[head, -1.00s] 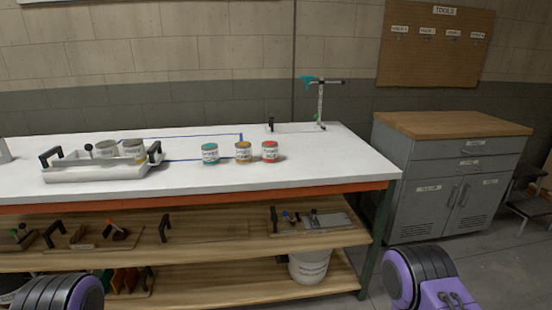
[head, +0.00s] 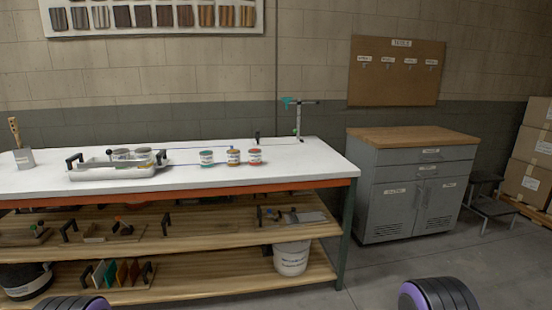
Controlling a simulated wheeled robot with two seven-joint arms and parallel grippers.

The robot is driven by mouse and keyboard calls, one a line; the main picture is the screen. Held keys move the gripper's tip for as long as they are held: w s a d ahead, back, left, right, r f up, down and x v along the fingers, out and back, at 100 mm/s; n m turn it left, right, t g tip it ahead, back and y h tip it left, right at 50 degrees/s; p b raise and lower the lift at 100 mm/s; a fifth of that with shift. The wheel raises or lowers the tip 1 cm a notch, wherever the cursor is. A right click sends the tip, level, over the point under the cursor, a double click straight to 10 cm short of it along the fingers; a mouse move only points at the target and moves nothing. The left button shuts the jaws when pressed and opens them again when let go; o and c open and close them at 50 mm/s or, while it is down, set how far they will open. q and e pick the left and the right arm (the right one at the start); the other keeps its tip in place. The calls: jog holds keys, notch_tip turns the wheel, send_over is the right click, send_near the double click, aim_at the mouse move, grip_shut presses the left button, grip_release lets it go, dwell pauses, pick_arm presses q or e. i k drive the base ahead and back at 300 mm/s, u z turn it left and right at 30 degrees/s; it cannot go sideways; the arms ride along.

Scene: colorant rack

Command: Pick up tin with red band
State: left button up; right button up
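The tin with the red band (head: 255,157) stands upright on the white workbench top (head: 310,162), at the right end of a row of three tins. The tin with a yellow-orange band (head: 233,157) stands close to its left. The tin with a teal band (head: 206,158) stands at the left of the row. Only rounded black and purple parts of my arms show at the bottom edge, far from the tins. Neither of my grippers is in view.
A white tray (head: 115,174) with black handles holds tins on the bench's left. A small stand (head: 299,122) rises at the back right. Lower shelves hold tools and a white bucket (head: 291,258). A grey cabinet (head: 415,190) stands right; floor between is clear.

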aim_at(254, 154)
jog(key=z, duration=0.75)
jog(key=i, duration=0.75)
jog(key=z, duration=0.9)
jog(key=i, duration=1.05)
jog(key=u, duration=0.35)
jog(key=i, duration=0.8)
jog(key=u, duration=0.65)
